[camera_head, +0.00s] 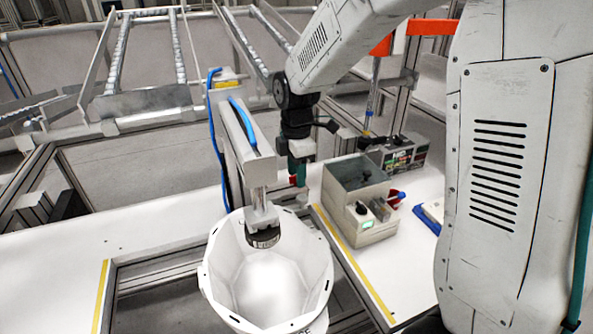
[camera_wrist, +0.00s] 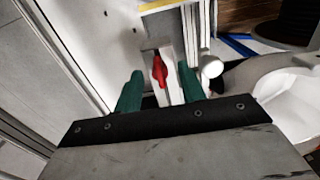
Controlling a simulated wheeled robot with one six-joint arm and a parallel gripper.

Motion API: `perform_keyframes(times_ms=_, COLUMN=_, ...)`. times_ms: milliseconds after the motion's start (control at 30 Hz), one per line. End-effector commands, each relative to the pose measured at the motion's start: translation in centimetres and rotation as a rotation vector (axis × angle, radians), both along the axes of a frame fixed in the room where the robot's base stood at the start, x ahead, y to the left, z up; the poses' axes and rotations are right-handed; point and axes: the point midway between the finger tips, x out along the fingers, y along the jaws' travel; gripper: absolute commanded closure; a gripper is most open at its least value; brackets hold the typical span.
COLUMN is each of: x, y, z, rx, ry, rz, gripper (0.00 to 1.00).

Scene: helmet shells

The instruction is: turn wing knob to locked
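The red wing knob (camera_wrist: 159,71) shows in the wrist view on a pale grey block, its long side running roughly up and down the picture. My gripper (camera_wrist: 160,88) has its two green fingers apart, one on each side of the knob in that picture, with no contact visible. I cannot tell the gap in depth between fingertips and knob.
A white helmet shell (camera_head: 267,285) sits under the press head, and its rim shows in the wrist view (camera_wrist: 285,85). A beige control box (camera_head: 360,200) stands close right of my gripper. A blue hose (camera_head: 213,130) runs by the post. White tabletop (camera_head: 150,215) is clear at left.

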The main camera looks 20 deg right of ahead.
Motion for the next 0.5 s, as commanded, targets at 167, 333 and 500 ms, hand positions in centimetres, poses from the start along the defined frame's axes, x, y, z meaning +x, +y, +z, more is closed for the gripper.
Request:
perform_keyframes(times_ms=167, x=0.00, y=0.01, z=0.02, rx=0.000, ry=0.000, rz=0.000, gripper=1.00)
perform_keyframes(times_ms=333, x=0.01, y=0.01, z=0.03, rx=0.000, ry=0.000, rz=-0.002, gripper=1.00)
perform_keyframes(times_ms=500, x=0.01, y=0.01, z=0.04, rx=0.000, ry=0.000, rz=-0.029, gripper=1.00)
